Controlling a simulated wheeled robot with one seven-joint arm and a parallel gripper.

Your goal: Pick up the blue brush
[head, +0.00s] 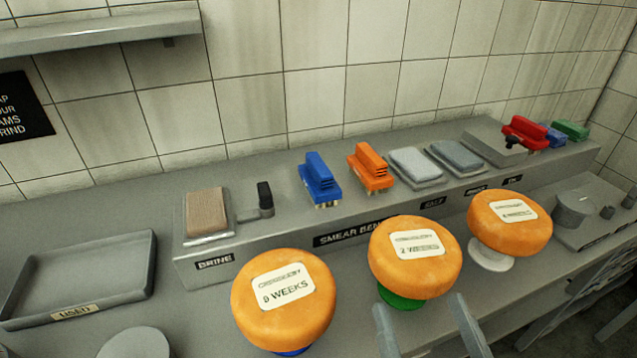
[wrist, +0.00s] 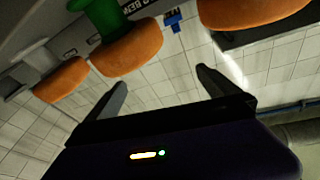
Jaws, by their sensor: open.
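The blue brush (head: 319,179) stands bristles down on the raised grey ledge, left of an orange brush (head: 370,167). My gripper (head: 426,318) is open and empty at the bottom of the head view, in front of the middle cheese wheel and well short of the blue brush. In the wrist view the two fingers of my gripper (wrist: 162,85) are spread with nothing between them. A small blue shape (wrist: 173,22) shows there beyond the cheese wheels, possibly the blue brush. Another blue brush-like item (head: 553,138) lies at the far right, partly hidden behind a red brush (head: 526,131).
Three orange cheese wheels sit on stands before the ledge: left (head: 284,312), middle (head: 415,263) and right (head: 510,230). Grey pads (head: 416,167), a brown pad (head: 207,212) and a black-handled item (head: 264,198) lie on the ledge. A grey tray (head: 88,268) is at left. Tiled wall stands behind.

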